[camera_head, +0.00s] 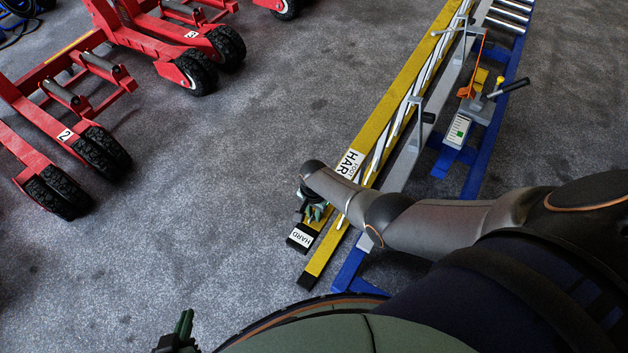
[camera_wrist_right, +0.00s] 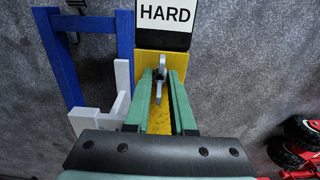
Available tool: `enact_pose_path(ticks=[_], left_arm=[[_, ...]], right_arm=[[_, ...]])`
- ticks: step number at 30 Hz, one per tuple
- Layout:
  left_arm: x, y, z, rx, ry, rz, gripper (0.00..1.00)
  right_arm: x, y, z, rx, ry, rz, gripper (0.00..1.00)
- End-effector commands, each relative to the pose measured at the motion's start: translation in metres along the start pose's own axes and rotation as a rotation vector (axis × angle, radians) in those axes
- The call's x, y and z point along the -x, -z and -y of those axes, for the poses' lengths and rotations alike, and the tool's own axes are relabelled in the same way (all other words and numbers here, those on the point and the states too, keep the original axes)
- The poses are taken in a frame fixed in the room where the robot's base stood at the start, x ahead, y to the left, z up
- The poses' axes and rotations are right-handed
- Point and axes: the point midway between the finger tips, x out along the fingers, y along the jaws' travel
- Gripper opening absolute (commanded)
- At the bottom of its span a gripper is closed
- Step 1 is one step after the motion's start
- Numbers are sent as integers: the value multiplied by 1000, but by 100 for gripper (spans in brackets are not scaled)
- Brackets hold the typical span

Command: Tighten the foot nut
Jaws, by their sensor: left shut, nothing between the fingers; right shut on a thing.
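The foot (camera_head: 293,244) is a black block with a white "HARD" label, at the near end of the yellow ladder-like frame (camera_head: 325,245). It also shows at the top of the right wrist view (camera_wrist_right: 163,42). The foot nut (camera_wrist_right: 160,82) is a small grey metal piece with a wing-like shape on the yellow face beside the foot. My right gripper (camera_wrist_right: 163,76) has its green fingers on either side of the nut and is shut on it. In the head view the right gripper (camera_head: 316,213) is partly hidden by its wrist. My left gripper (camera_head: 184,325) is shut and empty at the bottom edge.
A blue frame (camera_head: 481,175) stands right of the yellow one, with a white-labelled device (camera_head: 458,132) and levers. Red wheeled jacks (camera_head: 60,130) stand at the upper left. The grey floor between is clear. My right arm covers part of the frames.

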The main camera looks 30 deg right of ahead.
Motion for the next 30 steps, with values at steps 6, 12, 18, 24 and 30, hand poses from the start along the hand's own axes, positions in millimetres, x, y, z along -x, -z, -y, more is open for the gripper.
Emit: enact_pose_path(ticks=[6,12,18,24,30], left_arm=[[0,0,0,0,0,0,0],[0,0,0,0,0,1,0],[0,0,0,0,0,1,0],[0,0,0,0,0,1,0],[5,5,0,0,0,1,0]], right_arm=[[2,2,1,-5,0,-3,0],[2,2,1,-4,0,-3,28],[1,1,0,-3,1,-2,51],[1,1,0,-3,1,-1,53],[10,1,0,-3,1,-1,53]])
